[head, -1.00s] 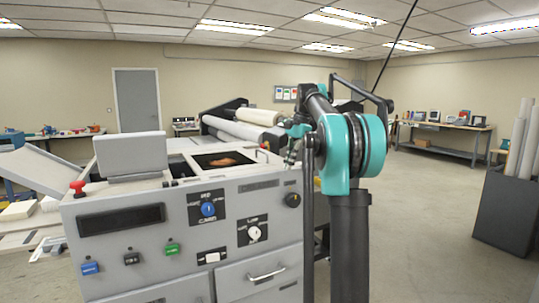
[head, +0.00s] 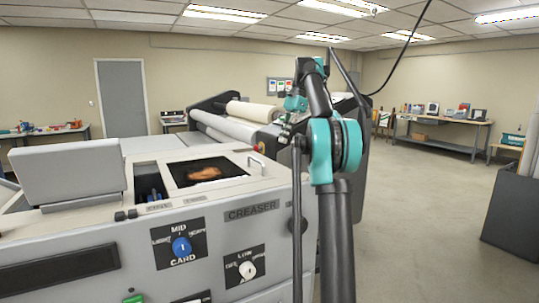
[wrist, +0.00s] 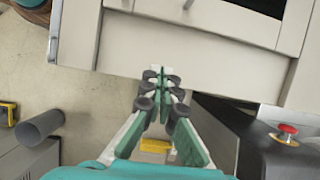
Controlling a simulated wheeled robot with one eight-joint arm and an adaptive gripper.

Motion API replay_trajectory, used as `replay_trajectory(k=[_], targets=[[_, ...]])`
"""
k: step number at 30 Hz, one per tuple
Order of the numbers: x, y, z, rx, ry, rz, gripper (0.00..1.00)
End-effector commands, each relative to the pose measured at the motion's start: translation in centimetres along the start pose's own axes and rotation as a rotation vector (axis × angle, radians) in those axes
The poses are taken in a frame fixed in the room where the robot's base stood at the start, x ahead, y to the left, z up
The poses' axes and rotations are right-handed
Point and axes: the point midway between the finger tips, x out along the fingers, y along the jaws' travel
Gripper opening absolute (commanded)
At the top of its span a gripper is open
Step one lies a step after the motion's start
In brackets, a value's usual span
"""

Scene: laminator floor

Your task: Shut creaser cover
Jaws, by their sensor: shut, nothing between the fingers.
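The creaser is the grey machine front with a "CREASER" label (head: 252,211). On its top is a pale framed cover (head: 233,183) with a dark window (head: 205,172), an orange-brown shape beneath it, and a small bar handle (head: 257,163) at its right end. A dark slot (head: 150,183) with blue parts lies open to the left of the frame. In the wrist view my gripper (wrist: 164,78) is shut and empty, in front of the machine's pale edge (wrist: 185,52). The window (wrist: 262,5) and handle (wrist: 188,4) show at its top, apart from the fingers.
A grey raised panel (head: 68,172) stands left of the slot. Rollers (head: 225,128) lie behind the cover. A blue knob (head: 181,247) and white knob (head: 247,270) are on the front. The floor (head: 420,210) to the right is clear, up to a dark bin (head: 515,220).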

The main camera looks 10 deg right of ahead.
Motion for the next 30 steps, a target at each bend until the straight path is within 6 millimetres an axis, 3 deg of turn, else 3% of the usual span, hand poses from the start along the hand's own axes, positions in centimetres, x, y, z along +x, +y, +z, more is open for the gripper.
replay_trajectory(k=[8,20,24,30], targets=[[2.8,0.0,0.0,-0.001,0.0,0.001,0.0],[10.0,0.1,0.0,-0.002,0.0,0.001,0.0],[10.7,0.1,2.1,-0.003,0.0,0.002,0.0],[11.3,0.0,3.5,-0.001,0.0,0.0,0.0]])
